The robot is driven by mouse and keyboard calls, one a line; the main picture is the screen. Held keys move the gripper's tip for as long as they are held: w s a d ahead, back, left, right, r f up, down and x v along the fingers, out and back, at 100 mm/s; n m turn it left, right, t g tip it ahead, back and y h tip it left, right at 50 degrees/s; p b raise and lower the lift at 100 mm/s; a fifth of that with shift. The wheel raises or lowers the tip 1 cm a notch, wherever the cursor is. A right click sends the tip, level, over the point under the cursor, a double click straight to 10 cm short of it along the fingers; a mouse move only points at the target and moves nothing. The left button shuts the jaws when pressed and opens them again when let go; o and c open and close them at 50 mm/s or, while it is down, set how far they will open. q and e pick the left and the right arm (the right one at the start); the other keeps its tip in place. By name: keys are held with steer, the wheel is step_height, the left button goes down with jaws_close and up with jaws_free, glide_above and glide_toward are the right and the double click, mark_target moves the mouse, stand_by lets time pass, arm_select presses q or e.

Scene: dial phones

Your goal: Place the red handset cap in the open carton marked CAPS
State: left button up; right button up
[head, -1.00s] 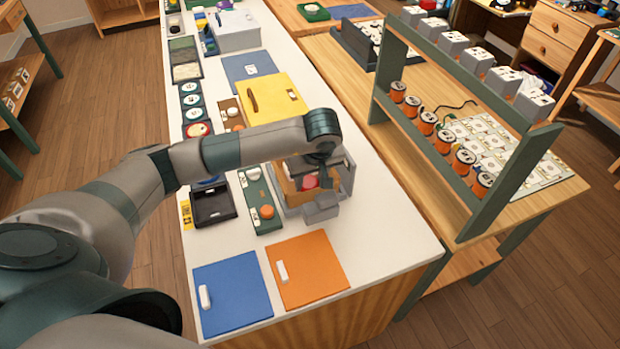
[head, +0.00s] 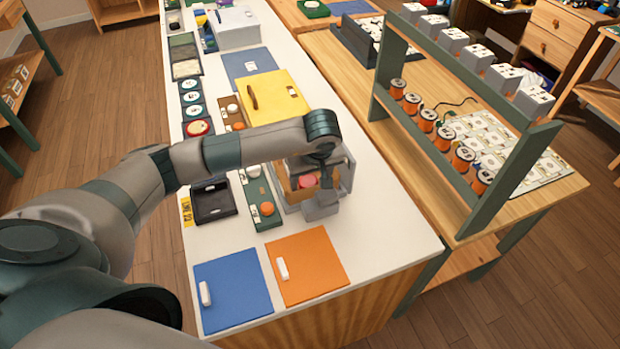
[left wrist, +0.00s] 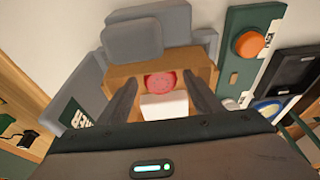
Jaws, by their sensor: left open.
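The red cap (head: 307,181) lies inside a small open brown carton (head: 287,186) on the white bench. In the left wrist view the red cap (left wrist: 160,83) shows at the carton's brown inside (left wrist: 205,70), with a white piece (left wrist: 164,106) beside it. My left gripper (left wrist: 161,88) is open, with one finger on each side of the cap, apart from it. In the head view my left gripper (head: 316,176) is over the carton, partly hidden by my wrist. No CAPS marking is readable. My right gripper is not in view.
Grey blocky parts (head: 322,206) stand at the carton's front. A green tray with an orange cap (head: 267,208) and a black tray (head: 213,202) lie to the left. Blue (head: 233,288) and orange (head: 306,266) panels lie in front. A rack (head: 455,160) stands on the table at right.

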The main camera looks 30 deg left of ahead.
arm_select(q)
steer(key=shift+d+r+b, duration=0.1)
steer(key=shift+r+b, duration=0.25)
steer(key=shift+r, duration=0.2)
steer(key=b+v, duration=0.2)
steer(key=v, duration=0.9)
steer(key=shift+b, duration=0.35)
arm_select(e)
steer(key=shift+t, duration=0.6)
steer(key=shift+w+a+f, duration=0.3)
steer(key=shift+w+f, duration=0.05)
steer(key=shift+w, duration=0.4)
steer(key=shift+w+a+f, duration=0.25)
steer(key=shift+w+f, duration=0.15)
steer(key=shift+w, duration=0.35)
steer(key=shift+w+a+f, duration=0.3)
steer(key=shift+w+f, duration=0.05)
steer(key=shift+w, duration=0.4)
